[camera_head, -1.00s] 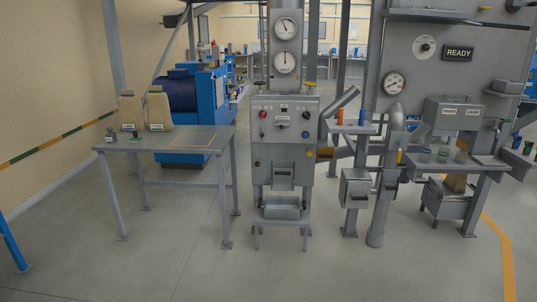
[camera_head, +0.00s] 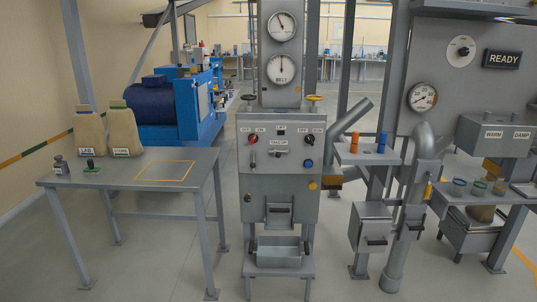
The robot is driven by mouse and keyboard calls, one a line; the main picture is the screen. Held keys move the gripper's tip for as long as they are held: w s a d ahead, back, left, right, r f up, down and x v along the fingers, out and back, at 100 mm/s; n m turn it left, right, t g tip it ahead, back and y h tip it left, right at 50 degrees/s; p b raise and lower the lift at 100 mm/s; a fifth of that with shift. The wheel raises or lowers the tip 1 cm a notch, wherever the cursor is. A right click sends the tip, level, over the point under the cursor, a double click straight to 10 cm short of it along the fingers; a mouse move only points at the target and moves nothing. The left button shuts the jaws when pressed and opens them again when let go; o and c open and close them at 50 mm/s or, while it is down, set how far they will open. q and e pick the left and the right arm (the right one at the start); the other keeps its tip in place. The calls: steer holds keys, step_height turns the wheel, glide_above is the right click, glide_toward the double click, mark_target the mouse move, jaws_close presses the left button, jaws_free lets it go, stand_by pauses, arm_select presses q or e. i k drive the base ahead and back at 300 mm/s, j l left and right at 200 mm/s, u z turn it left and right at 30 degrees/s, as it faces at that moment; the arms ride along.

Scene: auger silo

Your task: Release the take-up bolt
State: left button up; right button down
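The take-up bolt is most likely the small light horizontal piece (camera_head: 278,153) under the label that seems to read TAKE-UP, on the front of the grey control cabinet (camera_head: 260,185). It is too small to tell whether it is latched. A gauge marked BELT (camera_head: 281,68) is above the cabinet. Neither of my grippers is in view.
A grey table (camera_head: 120,180) with two sacks stands at left. An open grey bin (camera_head: 279,254) sits on a low stand below the cabinet. A small shelf (camera_head: 350,157) with orange and blue cylinders and a pipe (camera_head: 405,240) are at right. Floor shows between the table and cabinet.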

mark_target(277, 154)
steer(key=i, duration=1.75)
steer(key=u, duration=0.4)
